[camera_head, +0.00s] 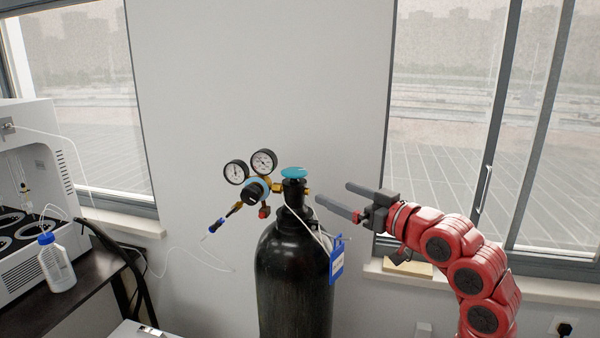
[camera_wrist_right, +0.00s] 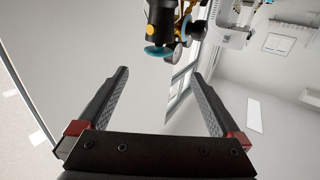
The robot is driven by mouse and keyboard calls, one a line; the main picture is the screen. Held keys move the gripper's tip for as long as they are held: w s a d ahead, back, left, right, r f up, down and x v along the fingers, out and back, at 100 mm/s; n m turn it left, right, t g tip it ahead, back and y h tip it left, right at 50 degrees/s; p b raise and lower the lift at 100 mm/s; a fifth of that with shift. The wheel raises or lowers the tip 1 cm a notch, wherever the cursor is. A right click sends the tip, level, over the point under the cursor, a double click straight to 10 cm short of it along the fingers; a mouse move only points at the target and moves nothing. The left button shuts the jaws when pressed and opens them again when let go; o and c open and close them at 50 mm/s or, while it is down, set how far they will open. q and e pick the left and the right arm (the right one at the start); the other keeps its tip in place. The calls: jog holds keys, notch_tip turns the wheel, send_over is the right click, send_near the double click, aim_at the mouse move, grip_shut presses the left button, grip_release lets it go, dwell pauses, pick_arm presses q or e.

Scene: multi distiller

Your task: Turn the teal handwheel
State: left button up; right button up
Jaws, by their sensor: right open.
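The teal handwheel (camera_head: 294,172) sits on top of the valve of a black gas cylinder (camera_head: 293,270) in the head view. It also shows edge-on at the top of the right wrist view (camera_wrist_right: 158,51), beyond the fingertips. My right gripper (camera_head: 333,197) comes in from the right, its fingers spread and pointing left toward the valve. It is open and empty, a short gap to the right of the handwheel. In the wrist view its two fingers (camera_wrist_right: 160,76) stand wide apart with nothing between them. My left gripper is not in view.
A regulator with two gauges (camera_head: 263,162) is attached left of the valve. A blue tag (camera_head: 336,260) hangs on the cylinder's right side. A dark bench at left holds a white machine (camera_head: 40,190) and a bottle (camera_head: 57,264). Windows flank the wall.

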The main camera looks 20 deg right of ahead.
aim_at(294, 173)
jog(key=p+x, duration=0.3)
jog(key=x, duration=0.9)
jog(key=shift+d+r+p, duration=0.1)
jog(key=shift+p, duration=0.3)
jog(key=shift+w, duration=0.45)
jog(key=shift+c, duration=0.2)
jog(key=c, duration=1.2)
